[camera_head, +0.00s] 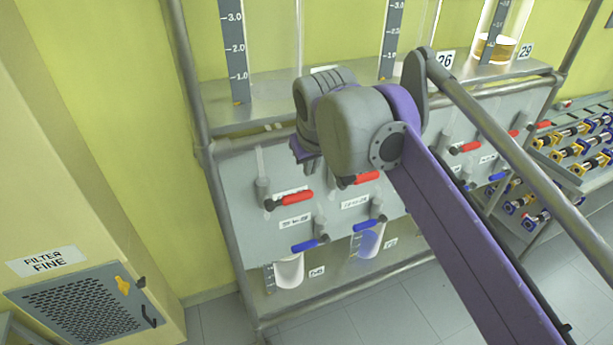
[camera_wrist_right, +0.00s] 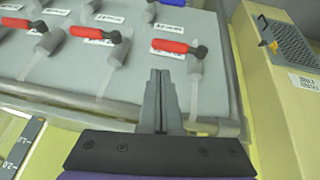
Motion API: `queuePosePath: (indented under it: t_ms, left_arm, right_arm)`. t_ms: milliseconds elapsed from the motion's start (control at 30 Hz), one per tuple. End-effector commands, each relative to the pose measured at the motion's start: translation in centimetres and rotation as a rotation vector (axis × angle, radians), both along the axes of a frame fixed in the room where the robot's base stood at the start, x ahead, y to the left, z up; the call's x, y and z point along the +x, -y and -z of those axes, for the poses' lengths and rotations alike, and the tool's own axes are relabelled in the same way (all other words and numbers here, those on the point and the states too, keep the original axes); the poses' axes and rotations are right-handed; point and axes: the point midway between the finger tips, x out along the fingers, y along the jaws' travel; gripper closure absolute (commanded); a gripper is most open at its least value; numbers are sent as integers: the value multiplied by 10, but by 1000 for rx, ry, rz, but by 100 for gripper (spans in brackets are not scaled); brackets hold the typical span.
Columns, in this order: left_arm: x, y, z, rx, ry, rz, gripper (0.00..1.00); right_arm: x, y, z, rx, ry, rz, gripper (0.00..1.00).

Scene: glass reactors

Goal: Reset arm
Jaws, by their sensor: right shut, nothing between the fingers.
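My right arm reaches in from the lower right in the head view and its wrist is in front of the valve panel (camera_head: 240,180). My right gripper (camera_wrist_right: 160,76) is shut and empty in the wrist view. Its fingertips point at the panel's edge, near a red-handled valve (camera_wrist_right: 172,46), but I cannot tell the gap. In the head view the fingers are mostly hidden behind my wrist. My left gripper is not in view.
Red (camera_head: 290,199) and blue (camera_head: 310,243) valve handles stick out of the panel. Glass columns with scales (camera_head: 234,50) stand above it. A "FILTER FINE" cabinet (camera_head: 75,220) stands at left, a rack (camera_head: 580,150) at right. Grey floor (camera_head: 400,310) shows below.

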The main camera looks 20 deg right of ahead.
Motion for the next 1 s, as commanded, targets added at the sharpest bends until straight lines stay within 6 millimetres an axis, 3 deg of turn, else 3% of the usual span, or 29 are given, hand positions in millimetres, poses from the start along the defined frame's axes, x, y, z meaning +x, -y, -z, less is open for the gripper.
queuePosePath:
  t_ms: [233, 367, 467, 700, 800, 900, 1000]
  left_arm:
    - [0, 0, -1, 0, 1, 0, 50]
    - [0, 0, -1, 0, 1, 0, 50]
    - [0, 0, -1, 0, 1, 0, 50]
    - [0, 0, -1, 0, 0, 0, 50]
    - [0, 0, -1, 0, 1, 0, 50]
    - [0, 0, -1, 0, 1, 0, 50]
    - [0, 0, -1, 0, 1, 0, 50]
  right_arm:
    - [-7, 0, -11, 0, 0, 0, 100]
    - [-16, -1, 5, 9, 1, 3, 100]
    - [-40, -3, 44, 27, 4, 8, 100]
    - [-131, -10, 179, 90, 13, 26, 100]
    - [-161, -13, 221, 107, 16, 31, 100]
    - [-181, -15, 248, 119, 18, 34, 100]
    - [-191, -15, 261, 124, 19, 36, 100]
